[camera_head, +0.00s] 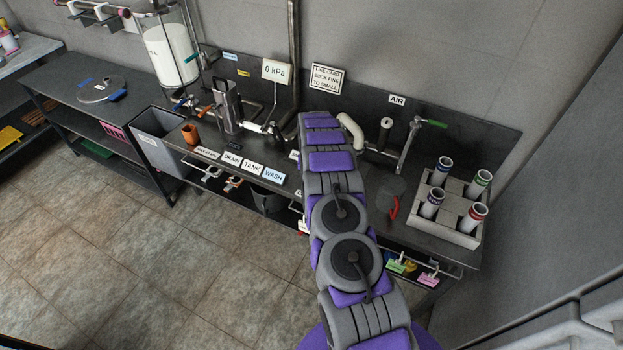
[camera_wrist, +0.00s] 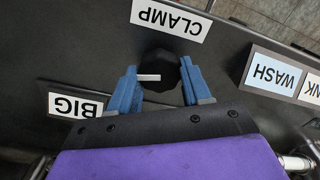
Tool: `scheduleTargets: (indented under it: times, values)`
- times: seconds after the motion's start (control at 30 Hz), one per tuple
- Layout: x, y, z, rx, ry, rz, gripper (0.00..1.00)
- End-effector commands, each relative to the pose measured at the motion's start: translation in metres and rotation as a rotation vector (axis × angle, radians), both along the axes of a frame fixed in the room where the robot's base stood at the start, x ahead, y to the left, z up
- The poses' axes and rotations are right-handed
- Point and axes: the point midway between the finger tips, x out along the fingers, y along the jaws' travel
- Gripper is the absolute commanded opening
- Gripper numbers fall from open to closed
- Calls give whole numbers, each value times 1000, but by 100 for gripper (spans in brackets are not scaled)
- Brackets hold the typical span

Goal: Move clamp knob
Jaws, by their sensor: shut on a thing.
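The clamp knob (camera_wrist: 162,66) is a dark knob with a white pointer mark, on the dark bench top in the wrist view. My gripper (camera_wrist: 158,77) has its two blue fingers on either side of the knob, shut on it. The pointer lies nearly level in that view. A white CLAMP label (camera_wrist: 170,18) lies beyond the knob, and a BIG label (camera_wrist: 75,105) lies to its left. In the head view my own arm hides the knob and the gripper.
WASH (camera_head: 274,175) and TANK (camera_head: 253,168) labels line the bench's front edge. A grey rack (camera_head: 455,215) of capped cylinders and red pliers (camera_head: 394,208) are on the right. A steel vessel (camera_head: 227,107) stands left of my arm. The tiled floor (camera_head: 150,255) in front is clear.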

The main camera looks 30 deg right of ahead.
Motion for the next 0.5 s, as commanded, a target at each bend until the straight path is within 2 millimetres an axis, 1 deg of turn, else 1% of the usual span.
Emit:
scheduleTargets:
  times: [0.03,0.17,0.2,0.43,0.5]
  values:
    - [-3,0,-2,3,8,0,18]
    - [-3,0,-2,3,9,0,18]
    - [-3,0,-2,3,9,0,52]
    - [-1,0,-1,1,5,1,74]
    - [-1,0,-1,1,4,1,74]
